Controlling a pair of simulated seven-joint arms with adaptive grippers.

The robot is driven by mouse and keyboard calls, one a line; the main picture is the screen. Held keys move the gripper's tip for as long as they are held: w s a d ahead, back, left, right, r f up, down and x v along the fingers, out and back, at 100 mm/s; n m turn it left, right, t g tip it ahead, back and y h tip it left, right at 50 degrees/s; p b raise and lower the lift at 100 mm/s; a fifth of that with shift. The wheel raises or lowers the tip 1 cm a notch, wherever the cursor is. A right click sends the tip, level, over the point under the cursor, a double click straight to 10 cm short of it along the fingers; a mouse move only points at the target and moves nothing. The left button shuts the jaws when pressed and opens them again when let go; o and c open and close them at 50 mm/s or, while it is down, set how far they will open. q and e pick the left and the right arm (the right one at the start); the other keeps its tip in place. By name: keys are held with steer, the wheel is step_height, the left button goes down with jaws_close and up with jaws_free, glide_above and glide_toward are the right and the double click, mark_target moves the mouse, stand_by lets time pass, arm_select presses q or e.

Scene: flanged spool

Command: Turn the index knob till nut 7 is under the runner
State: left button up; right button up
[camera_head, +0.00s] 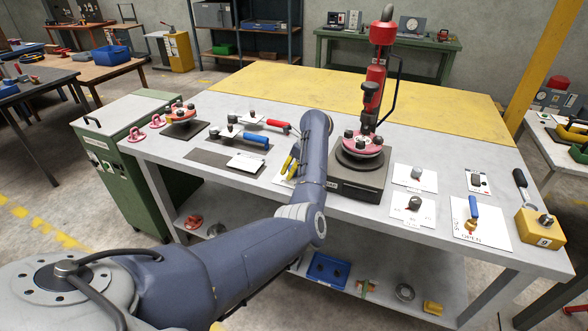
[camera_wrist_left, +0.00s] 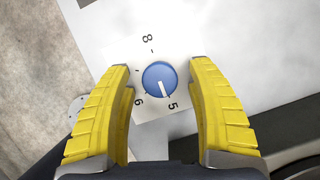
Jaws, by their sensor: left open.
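The index knob (camera_wrist_left: 159,79) is round and blue with a white pointer line, on a white plate (camera_wrist_left: 149,50) marked 8, 6 and 5. The pointer aims down in the left wrist view, between 6 and 5 and nearer the 5. My left gripper (camera_wrist_left: 160,68) is open, its yellow fingers on either side of the knob with gaps showing. In the head view my left gripper (camera_head: 291,167) is low over the bench and the knob is hidden. The runner (camera_head: 371,95) is a red upright tool above the red flanged spool (camera_head: 362,150), whose nut numbers I cannot read. My right gripper is out of view.
The spool stands on a dark base block (camera_head: 356,183) just right of my left arm. Blue-handled (camera_head: 255,138) and red-handled (camera_head: 279,125) tools lie left of the arm. Small knob plates (camera_head: 413,217) and a yellow block (camera_head: 540,230) occupy the right. The yellow back area (camera_head: 300,88) is mostly clear.

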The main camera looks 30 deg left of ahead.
arm_select(q)
steer(key=shift+o, duration=0.2)
jaws_close()
stand_by(0.3)
steer(key=shift+m, duration=0.4)
steer(key=m+t, duration=0.1)
steer(key=m, duration=0.1)
steer(key=m+t+h, duration=0.1)
steer(key=m, duration=0.2)
steer(key=shift+s+m, duration=0.1)
steer(key=shift+m, duration=0.2)
steer(key=m, duration=0.2)
steer(key=m+t+h, duration=0.1)
steer(key=m, duration=0.2)
steer(key=shift+a+m+t+h, duration=0.15)
steer(key=shift+m+t+h, duration=0.15)
steer(key=m+h, duration=0.1)
steer(key=m, duration=0.2)
steer(key=m+h, duration=0.1)
steer(key=m, duration=0.2)
steer(key=shift+s+a, duration=0.1)
steer(key=shift+a, duration=0.05)
steer(key=m+h, duration=0.2)
steer(key=m, duration=0.3)
steer(key=shift+m, duration=0.3)
